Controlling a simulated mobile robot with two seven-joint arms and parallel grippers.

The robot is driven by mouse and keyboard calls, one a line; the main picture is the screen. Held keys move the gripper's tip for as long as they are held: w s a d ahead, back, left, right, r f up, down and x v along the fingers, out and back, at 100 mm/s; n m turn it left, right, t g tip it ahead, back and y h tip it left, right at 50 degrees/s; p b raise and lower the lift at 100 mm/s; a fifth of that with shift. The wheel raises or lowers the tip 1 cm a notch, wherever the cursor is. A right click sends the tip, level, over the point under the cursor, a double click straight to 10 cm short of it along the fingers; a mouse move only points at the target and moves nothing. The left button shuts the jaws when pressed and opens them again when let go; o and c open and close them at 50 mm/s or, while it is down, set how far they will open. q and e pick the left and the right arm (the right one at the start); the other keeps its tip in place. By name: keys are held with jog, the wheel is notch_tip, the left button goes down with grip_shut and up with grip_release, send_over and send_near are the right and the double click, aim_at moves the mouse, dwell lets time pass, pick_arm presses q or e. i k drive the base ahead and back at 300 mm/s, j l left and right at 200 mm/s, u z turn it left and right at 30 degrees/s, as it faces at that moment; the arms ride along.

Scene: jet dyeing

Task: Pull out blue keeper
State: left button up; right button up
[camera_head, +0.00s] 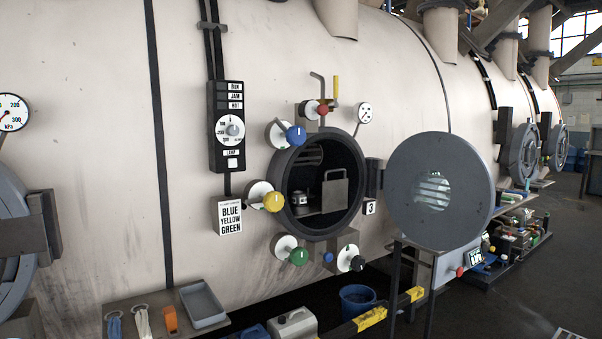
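A blue knob (296,135), which looks like the blue keeper, sits on a round pale disc at the upper left of the open round port (322,186) in the cream vessel wall. A yellow knob (273,202) is at the port's left and a green knob (298,256) at its lower left. How far the blue knob stands out is too small to tell. A white sign (229,216) left of the port reads BLUE, YELLOW, GREEN. Neither of my grippers is in view.
The round grey door (438,188) stands swung open to the right of the port. A red knob (322,109) is above it and a black knob (357,263) below right. A shelf with a grey tray (203,304) is at lower left. A blue bucket (357,300) stands below.

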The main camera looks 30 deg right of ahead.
aim_at(329, 257)
jog(key=z, duration=1.25)
